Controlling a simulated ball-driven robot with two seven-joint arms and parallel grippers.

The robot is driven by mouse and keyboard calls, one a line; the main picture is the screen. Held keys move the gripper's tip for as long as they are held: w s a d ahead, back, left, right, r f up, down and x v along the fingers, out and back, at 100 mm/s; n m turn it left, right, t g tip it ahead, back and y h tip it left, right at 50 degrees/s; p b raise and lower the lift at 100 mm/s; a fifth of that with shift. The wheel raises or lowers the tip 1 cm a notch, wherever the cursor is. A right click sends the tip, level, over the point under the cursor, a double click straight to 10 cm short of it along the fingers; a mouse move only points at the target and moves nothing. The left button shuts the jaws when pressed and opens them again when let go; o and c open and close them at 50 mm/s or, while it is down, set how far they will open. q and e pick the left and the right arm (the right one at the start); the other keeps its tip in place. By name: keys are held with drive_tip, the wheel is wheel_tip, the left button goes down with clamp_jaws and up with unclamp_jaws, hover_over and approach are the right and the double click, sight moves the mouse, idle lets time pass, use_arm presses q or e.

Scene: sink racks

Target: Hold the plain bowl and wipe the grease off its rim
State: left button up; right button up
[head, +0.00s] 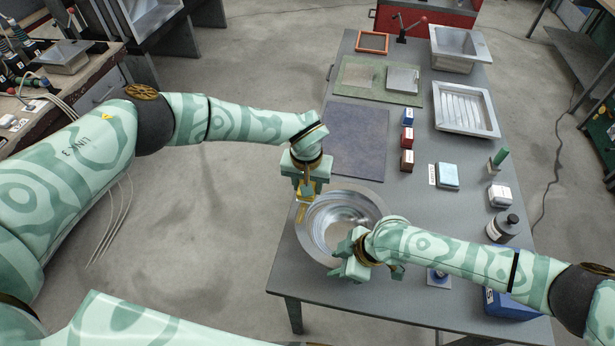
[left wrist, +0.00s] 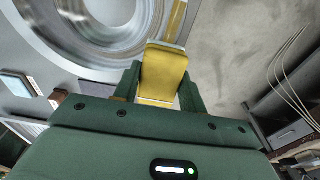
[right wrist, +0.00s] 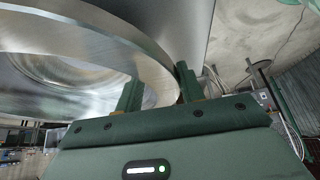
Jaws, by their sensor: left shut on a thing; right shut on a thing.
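The plain bowl (head: 318,236) is a wide, shiny metal bowl with a broad flat rim, at the near left of the table. My right gripper (head: 350,262) is shut on its near rim; in the right wrist view the rim (right wrist: 150,62) passes between the fingers. My left gripper (head: 307,188) is shut on a yellow block (left wrist: 163,72) at the bowl's far-left rim. A yellow streak (left wrist: 176,20) lies along the rim beside the block, also showing in the head view (head: 301,213). I cannot tell whether the block touches the rim.
A dark blue mat (head: 357,135) lies behind the bowl. Small blocks (head: 407,137), a light blue sponge-like block (head: 447,175), a dark bottle (head: 503,228) and a blue box (head: 512,304) stand to the right. Metal trays (head: 466,108) are at the far right.

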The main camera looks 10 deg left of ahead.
use_arm(q)
wheel_tip(320, 180, down, 3)
drive_tip(key=shift+r, duration=0.15)
drive_tip(key=shift+s+f, duration=0.15)
drive_tip(key=shift+f, duration=0.1)
drive_tip(key=shift+s+a+f, duration=0.1)
drive_tip(key=shift+s+a, duration=0.05)
drive_tip(key=shift+s, duration=1.6)
drive_tip(key=shift+s+a, duration=0.15)
drive_tip(key=shift+s, duration=1.6)
drive_tip(key=shift+w+d, duration=0.15)
drive_tip(key=shift+w, duration=1.6)
drive_tip(key=shift+w+d, duration=0.15)
drive_tip(key=shift+w, duration=1.85)
drive_tip(key=shift+s+r, duration=0.1)
drive_tip(key=shift+r, duration=3.95)
drive_tip(key=shift+a, duration=0.1)
use_arm(e)
drive_tip(key=o, duration=1)
